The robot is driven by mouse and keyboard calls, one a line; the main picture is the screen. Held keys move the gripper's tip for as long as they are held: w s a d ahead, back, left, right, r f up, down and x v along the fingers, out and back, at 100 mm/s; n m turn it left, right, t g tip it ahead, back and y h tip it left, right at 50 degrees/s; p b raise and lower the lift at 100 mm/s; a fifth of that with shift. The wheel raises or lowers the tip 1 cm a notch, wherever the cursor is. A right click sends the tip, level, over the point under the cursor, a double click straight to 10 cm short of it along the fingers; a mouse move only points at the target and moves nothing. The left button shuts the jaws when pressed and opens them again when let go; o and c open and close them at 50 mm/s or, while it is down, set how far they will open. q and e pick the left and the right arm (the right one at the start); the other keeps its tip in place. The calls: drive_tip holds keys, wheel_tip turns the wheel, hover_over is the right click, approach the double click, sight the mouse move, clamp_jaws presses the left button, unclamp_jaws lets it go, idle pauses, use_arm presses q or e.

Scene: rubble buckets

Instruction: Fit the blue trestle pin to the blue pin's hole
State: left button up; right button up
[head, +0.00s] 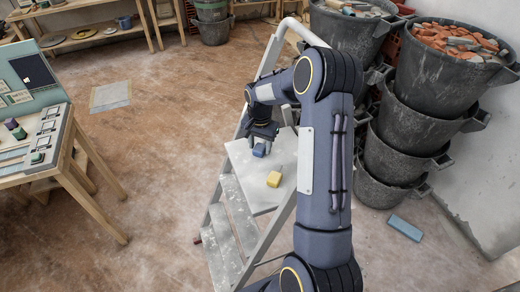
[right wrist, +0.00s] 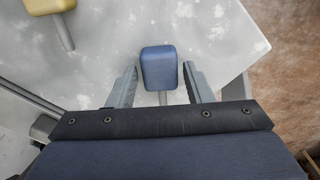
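The blue trestle pin (head: 259,150) is on the white platform of the stepladder in the head view. In the right wrist view the blue pin (right wrist: 163,67) shows a rounded blue block head with a thin grey shank below it. My right gripper (head: 262,136) is at the blue pin. The right wrist view shows the right gripper (right wrist: 160,72) open, one finger on each side of the blue head, with a gap on both sides. The blue pin's hole cannot be made out in either view. My left gripper is not in view.
A yellow pin (head: 274,179) lies on the platform (head: 245,188) near the blue one. Stacked rubble buckets (head: 440,70) stand at right, with a blue block (head: 405,228) on the floor. A wooden bench (head: 62,150) with a panel stands at left.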

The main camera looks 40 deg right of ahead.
drive_tip(key=c, duration=0.7)
drive_tip(key=shift+r, duration=0.2)
